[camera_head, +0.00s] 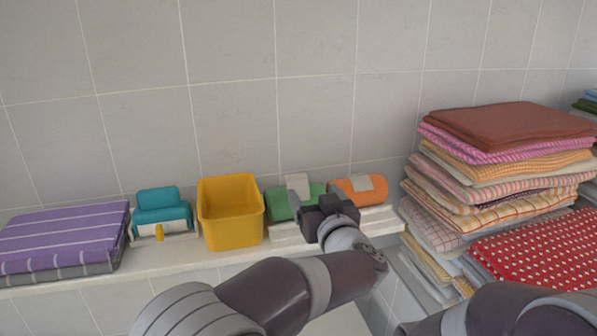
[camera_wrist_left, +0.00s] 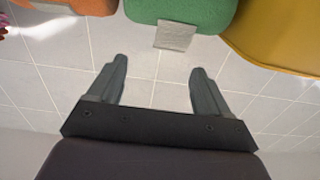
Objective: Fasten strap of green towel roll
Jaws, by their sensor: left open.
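The green towel roll (camera_head: 279,204) lies on the shelf between the yellow bin and the orange roll, partly hidden behind my left gripper. Its pale strap (camera_head: 297,183) sticks up above the roll, its end loose. In the left wrist view the green roll (camera_wrist_left: 180,11) is at the top edge, with the grey strap (camera_wrist_left: 175,36) extending from it towards the gap between my fingers. My left gripper (camera_head: 315,190) is open and empty, close to the roll; its fingers also show in the wrist view (camera_wrist_left: 160,65), apart from the strap. My right gripper is out of view.
The yellow bin (camera_head: 231,236) stands left of the green roll. The orange roll (camera_head: 345,189), its strap lying over it, is close on the right. A teal object (camera_head: 162,198) and a purple folded towel (camera_head: 62,238) are farther left. Tall towel stacks (camera_head: 505,155) stand right.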

